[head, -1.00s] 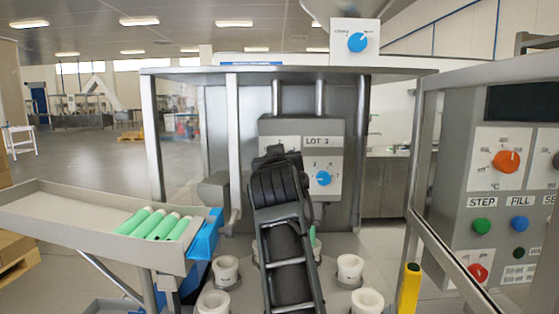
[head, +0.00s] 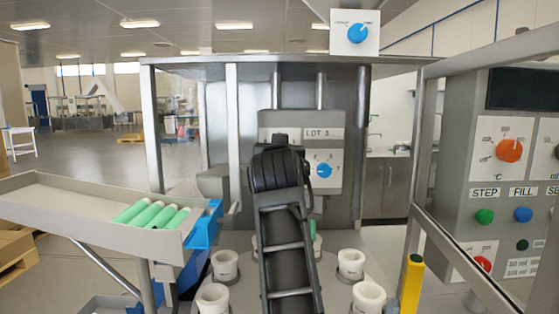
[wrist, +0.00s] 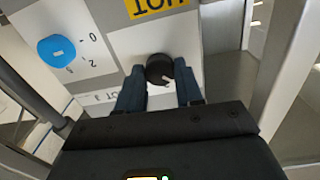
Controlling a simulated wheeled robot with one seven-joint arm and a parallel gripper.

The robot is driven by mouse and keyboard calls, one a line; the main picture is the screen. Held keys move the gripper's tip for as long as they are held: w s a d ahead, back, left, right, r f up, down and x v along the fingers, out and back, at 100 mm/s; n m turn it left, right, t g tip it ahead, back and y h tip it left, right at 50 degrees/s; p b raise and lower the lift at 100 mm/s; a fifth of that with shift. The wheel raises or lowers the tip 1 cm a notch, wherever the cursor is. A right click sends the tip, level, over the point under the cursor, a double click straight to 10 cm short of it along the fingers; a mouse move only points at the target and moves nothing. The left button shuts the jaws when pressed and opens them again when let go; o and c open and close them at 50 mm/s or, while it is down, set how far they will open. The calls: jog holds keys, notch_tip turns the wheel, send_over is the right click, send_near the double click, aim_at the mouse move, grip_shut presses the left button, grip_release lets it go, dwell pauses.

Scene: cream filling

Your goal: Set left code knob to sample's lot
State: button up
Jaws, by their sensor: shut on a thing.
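The left code knob (wrist: 160,68) is black with a white pointer mark. In the wrist view my gripper (wrist: 160,88) has its two blue-grey fingers on either side of it, shut on it. The pointer shows between the fingers, toward the lower right of that picture. In the head view my own arm hides this knob and my fingertips. The blue right knob (head: 324,170) sits on the same grey panel, beside a numbered scale; it also shows in the wrist view (wrist: 57,50). A label above reads LOT 3 (head: 317,133). I cannot read the left knob's scale.
Several green tubes (head: 160,215) lie on a sloping tray (head: 60,210) at the left. White cups (head: 351,263) stand on the turntable below. A metal frame post (head: 232,140) and a control panel (head: 500,170) with knobs and buttons flank the panel.

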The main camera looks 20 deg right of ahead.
jog(key=shift+m+b, duration=3.35)
jog(key=shift+m, duration=1.05)
jog(key=o, duration=1)
jog(key=shift+o, duration=0.2)
jog(key=b+v, duration=0.1)
jog(key=v, duration=0.6)
jog(key=shift+s, duration=0.4)
